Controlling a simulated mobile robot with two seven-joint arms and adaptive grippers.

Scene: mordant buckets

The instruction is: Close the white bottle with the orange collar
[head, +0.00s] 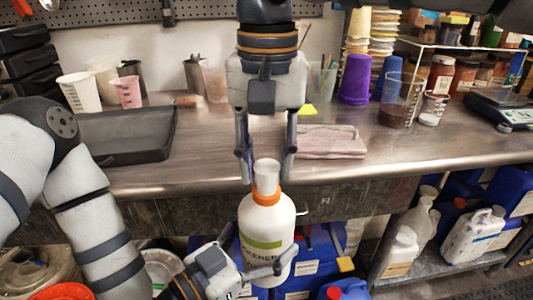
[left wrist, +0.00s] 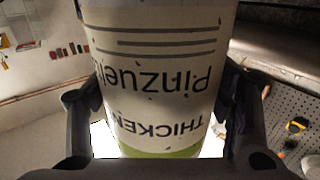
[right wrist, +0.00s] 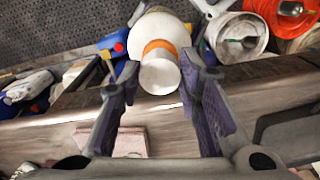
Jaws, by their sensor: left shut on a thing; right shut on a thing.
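The white bottle (head: 264,232) with the orange collar (head: 266,198) is upright in front of the bench edge. My left gripper (head: 262,268) is shut on its body from the front, and its printed label (left wrist: 155,75) fills the left wrist view. A white cap (head: 266,172) sits directly above the collar, in line with the neck. My right gripper (head: 267,178) points down from above, shut on this cap, with one finger on each side. The cap (right wrist: 159,75) also shows between the fingertips in the right wrist view. I cannot tell whether it is fully seated.
The steel bench (head: 210,170) lies behind the bottle, with a dark tray (head: 125,135) on the left and a folded pink cloth (head: 330,142) on the right. Blue containers (head: 318,245) stand below. A purple cup (head: 356,80) and beakers stand farther back.

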